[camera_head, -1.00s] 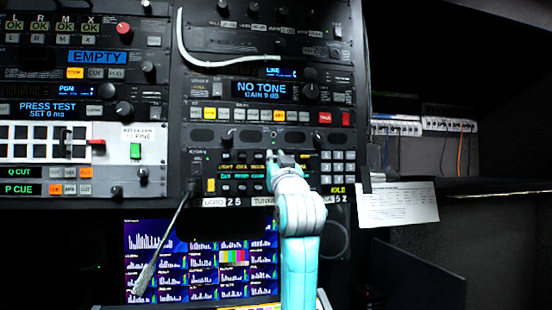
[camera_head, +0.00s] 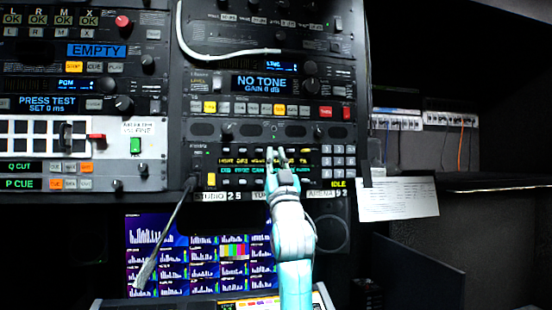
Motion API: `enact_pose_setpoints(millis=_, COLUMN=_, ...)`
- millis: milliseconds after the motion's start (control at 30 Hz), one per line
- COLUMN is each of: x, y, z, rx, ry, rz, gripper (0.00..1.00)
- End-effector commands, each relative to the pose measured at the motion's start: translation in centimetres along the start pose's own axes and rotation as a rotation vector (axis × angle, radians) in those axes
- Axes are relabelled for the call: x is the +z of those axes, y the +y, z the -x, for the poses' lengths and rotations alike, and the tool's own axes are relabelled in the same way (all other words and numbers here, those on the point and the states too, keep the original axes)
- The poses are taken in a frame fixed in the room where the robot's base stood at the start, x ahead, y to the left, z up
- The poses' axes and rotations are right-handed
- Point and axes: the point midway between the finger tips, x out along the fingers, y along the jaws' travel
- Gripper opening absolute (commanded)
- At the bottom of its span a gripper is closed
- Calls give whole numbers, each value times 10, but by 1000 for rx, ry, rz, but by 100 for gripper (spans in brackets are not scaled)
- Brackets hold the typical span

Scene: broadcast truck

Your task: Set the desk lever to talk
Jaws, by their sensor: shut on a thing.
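The intercom panel (camera_head: 230,182) has rows of small lever keys with yellow and cyan labels, too small to read surely. My gripper (camera_head: 276,151) is at the middle of these rows, its two fingers pointing up at the panel face. It is shut on a small lever there, which is mostly hidden between the fingertips. I cannot read this lever's label or tell its position. My wrist and arm cover the lower middle of the panel.
A gooseneck microphone (camera_head: 160,243) slants across the left side, in front of the monitor (camera_head: 150,225). A keypad (camera_head: 338,162) sits right of the levers. Paper (camera_head: 397,200) hangs at the right. A dark screen (camera_head: 425,270) stands at lower right.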

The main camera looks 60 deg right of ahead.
Motion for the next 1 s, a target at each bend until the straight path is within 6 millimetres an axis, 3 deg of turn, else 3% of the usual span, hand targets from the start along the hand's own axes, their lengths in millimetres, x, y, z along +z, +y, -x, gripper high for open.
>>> enact_pose_setpoints(millis=67, x=1, y=0, z=0, rx=0, ry=-3, rz=0, gripper=0)
enact_pose_setpoints(millis=100, x=1, y=0, z=0, rx=0, ry=-3, rz=0, gripper=23)
enact_pose_setpoints(millis=133, x=1, y=0, z=0, rx=0, ry=-3, rz=0, gripper=26)
enact_pose_setpoints(millis=567, x=1, y=0, z=8, rx=0, ry=-3, rz=0, gripper=26)
enact_pose_setpoints(millis=1000, x=2, y=0, z=83, rx=-1, ry=-5, rz=0, gripper=26)
